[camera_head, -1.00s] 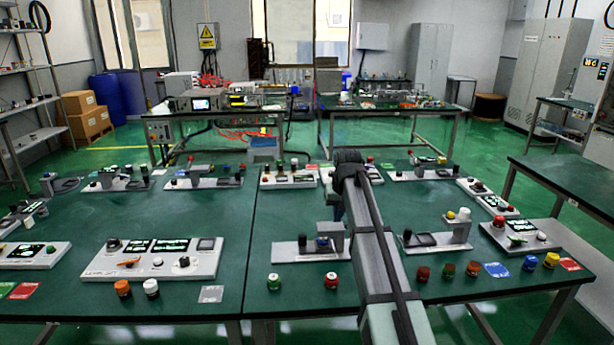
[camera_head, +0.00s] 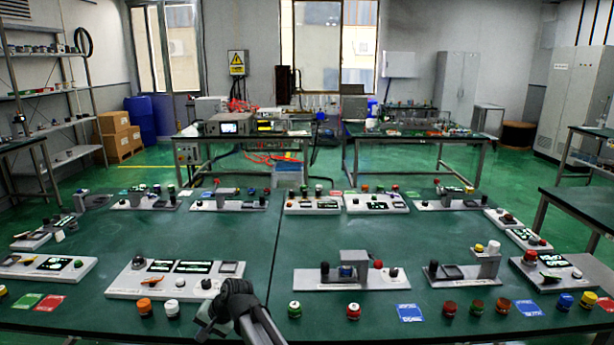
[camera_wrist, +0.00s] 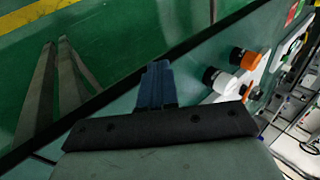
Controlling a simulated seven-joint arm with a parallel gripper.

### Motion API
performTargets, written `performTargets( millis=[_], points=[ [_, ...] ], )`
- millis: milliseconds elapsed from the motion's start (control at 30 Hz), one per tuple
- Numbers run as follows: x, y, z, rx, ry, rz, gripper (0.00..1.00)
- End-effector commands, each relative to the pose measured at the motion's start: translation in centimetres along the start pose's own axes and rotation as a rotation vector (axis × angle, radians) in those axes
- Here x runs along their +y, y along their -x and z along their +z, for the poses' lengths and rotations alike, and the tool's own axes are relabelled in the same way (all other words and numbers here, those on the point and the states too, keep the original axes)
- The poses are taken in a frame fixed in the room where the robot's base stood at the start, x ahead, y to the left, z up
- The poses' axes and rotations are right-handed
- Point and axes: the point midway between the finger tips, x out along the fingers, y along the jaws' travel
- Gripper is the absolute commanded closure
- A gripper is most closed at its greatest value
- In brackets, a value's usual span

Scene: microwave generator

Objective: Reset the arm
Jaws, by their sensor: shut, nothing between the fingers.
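My gripper (camera_wrist: 154,84) shows in the wrist view as blue fingers shut together with nothing between them, pointing past the table's edge toward the green floor. In the head view my arm comes in from the bottom and ends in a dark wrist low at the centre left, by the front right corner of a large white control panel (camera_head: 120,279). The fingers are hard to make out there. In the wrist view an orange knob (camera_wrist: 249,61) and a white knob (camera_wrist: 223,83) lie right of the fingers, apart from them.
The green-topped table (camera_head: 240,245) bears several panels around its sides, with its middle clear. Loose knobs, such as a green-topped one (camera_head: 294,310) and a red one (camera_head: 353,312), stand along the front edge near my arm. Another table (camera_head: 580,205) stands at the right.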

Motion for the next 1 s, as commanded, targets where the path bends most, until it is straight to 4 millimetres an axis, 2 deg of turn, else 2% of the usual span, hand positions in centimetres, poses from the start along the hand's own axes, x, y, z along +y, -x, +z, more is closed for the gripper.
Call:
performTargets(
  millis=[33, 200, 367, 467, 567, 667, 767, 1000],
  points=[
    [-0.4, -0.8, 1.4, -0.013, -0.008, -0.010, 1.00],
    [-0.7, -3.4, 4.8, -0.046, -0.046, -0.033, 1.00],
    [1.1, -5.0, 6.1, -0.060, -0.069, -0.021, 1.00],
    [3.1, -5.8, 6.3, -0.064, -0.075, 0.001, 1.00],
    [5.6, -6.5, 6.3, -0.066, -0.080, 0.029, 1.00],
    [8.9, -7.1, 6.2, -0.069, -0.083, 0.067, 1.00],
    [13.0, -7.7, 6.2, -0.075, -0.086, 0.114, 1.00],
    [24.6, -8.9, 7.5, -0.112, -0.092, 0.248, 1.00]
  ],
)
